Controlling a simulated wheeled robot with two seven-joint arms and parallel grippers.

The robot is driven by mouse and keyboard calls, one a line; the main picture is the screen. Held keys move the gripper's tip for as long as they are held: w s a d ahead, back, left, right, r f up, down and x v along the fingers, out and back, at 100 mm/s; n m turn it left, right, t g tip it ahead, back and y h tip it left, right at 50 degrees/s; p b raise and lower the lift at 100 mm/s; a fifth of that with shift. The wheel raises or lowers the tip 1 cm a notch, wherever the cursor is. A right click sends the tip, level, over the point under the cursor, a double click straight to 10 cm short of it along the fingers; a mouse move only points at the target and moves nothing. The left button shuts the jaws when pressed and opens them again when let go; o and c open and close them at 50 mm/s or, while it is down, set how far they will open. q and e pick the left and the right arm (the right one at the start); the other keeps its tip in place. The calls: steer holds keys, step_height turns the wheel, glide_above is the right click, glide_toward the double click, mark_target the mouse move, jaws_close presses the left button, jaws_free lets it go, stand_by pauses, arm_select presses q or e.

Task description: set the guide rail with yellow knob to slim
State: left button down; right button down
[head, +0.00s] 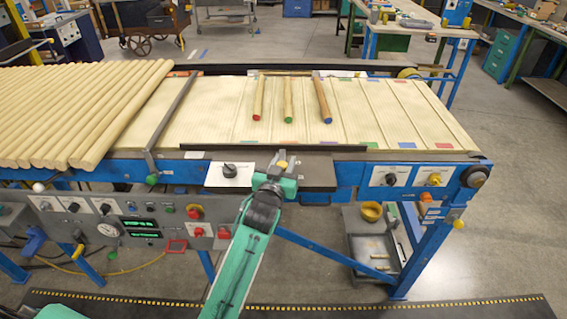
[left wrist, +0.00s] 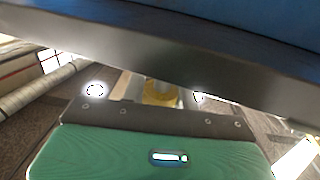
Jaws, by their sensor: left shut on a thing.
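The guide rail (head: 235,148) is a long dark bar along the near edge of the conveyor. A yellow knob (head: 282,164) shows at the tip of my left gripper (head: 281,169), just below the rail. In the left wrist view the yellow knob (left wrist: 160,93) is partly hidden behind the gripper's dark edge. The left gripper is shut on it, though the fingers are mostly hidden. A small plate with a black knob (head: 229,169) sits just left of the gripper; its markings are too small to read. My right gripper is not in view.
Three turned sticks with red, green and blue ends (head: 288,100) lie on the pale belt (head: 220,110). Many wooden rods (head: 75,110) lie at the left. A panel with black and yellow knobs (head: 412,177) is at the right. A blue leg (head: 430,250) stands below.

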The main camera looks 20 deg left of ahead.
mark_target(283, 155)
arm_select(q)
steer(key=shift+w+a, duration=0.2)
steer(key=shift+w, duration=0.5)
steer(key=shift+w+a, duration=0.2)
steer(key=shift+w, duration=0.5)
steer(key=shift+w+a, duration=0.2)
steer(key=shift+w, duration=0.5)
steer(key=shift+s, duration=0.1)
steer(key=c, duration=1.1)
jaws_free()
steer(key=shift+o, duration=0.2)
steer(key=shift+s+f+b, duration=0.1)
steer(key=shift+s+b, duration=0.2)
steer(key=s+b, duration=0.2)
steer(key=s, duration=1.1)
steer(key=shift+d+b, duration=0.15)
steer(key=shift+b, duration=0.25)
steer(key=shift+s, duration=0.1)
steer(key=shift+c, duration=0.2)
